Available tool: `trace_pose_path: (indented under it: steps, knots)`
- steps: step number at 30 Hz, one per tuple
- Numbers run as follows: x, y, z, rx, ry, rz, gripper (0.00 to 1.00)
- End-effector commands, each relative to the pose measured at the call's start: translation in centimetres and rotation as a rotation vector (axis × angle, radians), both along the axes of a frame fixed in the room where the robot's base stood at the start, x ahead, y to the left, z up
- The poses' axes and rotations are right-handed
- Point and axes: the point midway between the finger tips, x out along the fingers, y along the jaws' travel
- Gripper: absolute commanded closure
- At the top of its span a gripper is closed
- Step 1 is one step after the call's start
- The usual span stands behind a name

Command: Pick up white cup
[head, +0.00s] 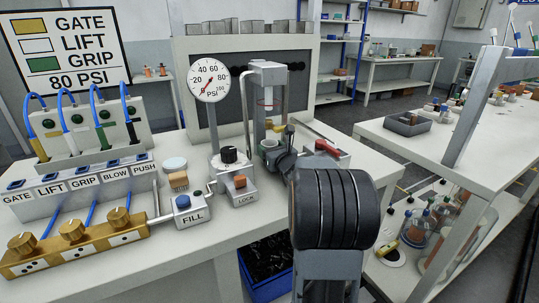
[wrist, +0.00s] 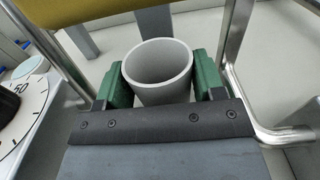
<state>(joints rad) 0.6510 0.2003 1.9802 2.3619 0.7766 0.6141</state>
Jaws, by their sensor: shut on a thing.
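The white cup (wrist: 158,95) looks pale grey in the wrist view and stands mouth-up and empty between the two green pads of my gripper (wrist: 160,78). The pads press on its left and right sides, so my gripper is shut on it. The cup is small and largely hidden there by my own arm. I cannot tell whether the cup's base touches a surface.
Metal rods (wrist: 236,85) run close on both sides of my gripper. A round dial (wrist: 20,115) is at the left. In the head view, the PSI gauge (head: 209,80), LOCK box (head: 237,187) and FILL box (head: 190,210) stand left of my arm. Another table (head: 450,150) is at right.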

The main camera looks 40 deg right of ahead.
Motion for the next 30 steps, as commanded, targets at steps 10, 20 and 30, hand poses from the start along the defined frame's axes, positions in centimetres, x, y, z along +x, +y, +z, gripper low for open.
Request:
trace_pose_path:
  steps: [10,20,30]
  knots:
    - [0.0,0.0,0.0,0.0,0.0,0.0,0.67]
    - [0.0,0.0,0.7,0.0,-0.001,0.001,0.67]
    - [0.0,0.0,3.3,-0.002,-0.003,0.0,0.67]
